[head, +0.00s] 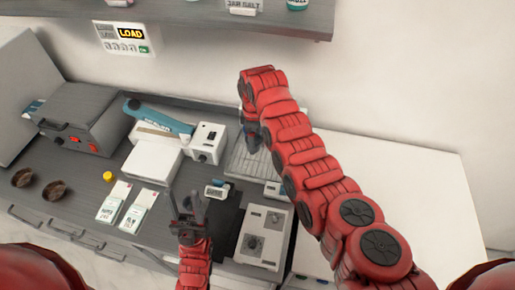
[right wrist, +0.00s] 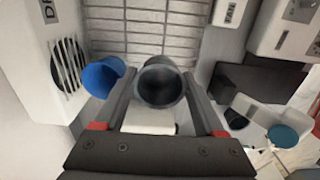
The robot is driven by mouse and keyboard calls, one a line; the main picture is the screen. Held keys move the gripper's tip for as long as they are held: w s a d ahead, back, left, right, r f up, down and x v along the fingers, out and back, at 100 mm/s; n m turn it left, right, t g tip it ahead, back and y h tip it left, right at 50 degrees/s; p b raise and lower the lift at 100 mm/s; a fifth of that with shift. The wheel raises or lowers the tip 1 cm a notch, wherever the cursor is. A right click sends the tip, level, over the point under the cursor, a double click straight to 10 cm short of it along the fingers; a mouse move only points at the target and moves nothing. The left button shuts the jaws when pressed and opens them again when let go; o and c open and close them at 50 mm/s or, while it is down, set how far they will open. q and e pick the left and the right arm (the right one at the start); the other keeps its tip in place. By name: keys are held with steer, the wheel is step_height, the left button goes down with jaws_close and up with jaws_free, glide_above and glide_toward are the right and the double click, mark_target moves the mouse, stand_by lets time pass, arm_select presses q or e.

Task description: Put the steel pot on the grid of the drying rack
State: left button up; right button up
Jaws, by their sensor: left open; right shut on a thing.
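The steel pot (right wrist: 163,86) is a dark grey open cylinder in the right wrist view. My right gripper (right wrist: 160,97) is shut on it, with one finger on each side. The drying rack's grid (right wrist: 166,32) of pale slats lies beyond the pot. I cannot tell whether the pot touches it. In the head view the rack (head: 246,164) shows beside my right gripper (head: 253,138), and the pot is hidden there.
A blue cup (right wrist: 100,77) stands close left of the pot, beside a white slotted housing (right wrist: 60,90). A white device (head: 207,143) stands left of the rack. A control box (head: 262,238) is in front. A shelf (head: 230,17) hangs above.

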step_height(320, 180, down, 6)
steer(key=shift+f+b, duration=0.2)
steer(key=shift+b, duration=1)
steer(key=shift+f, duration=0.1)
steer(key=o, duration=1.3)
steer(key=shift+r+p, duration=0.35)
steer(key=shift+r, duration=0.1)
step_height(320, 180, up, 5)
steer(key=shift+r+p, duration=0.1)
steer(key=shift+p, duration=1.1)
step_height(320, 180, up, 6)
steer(key=shift+r, duration=0.1)
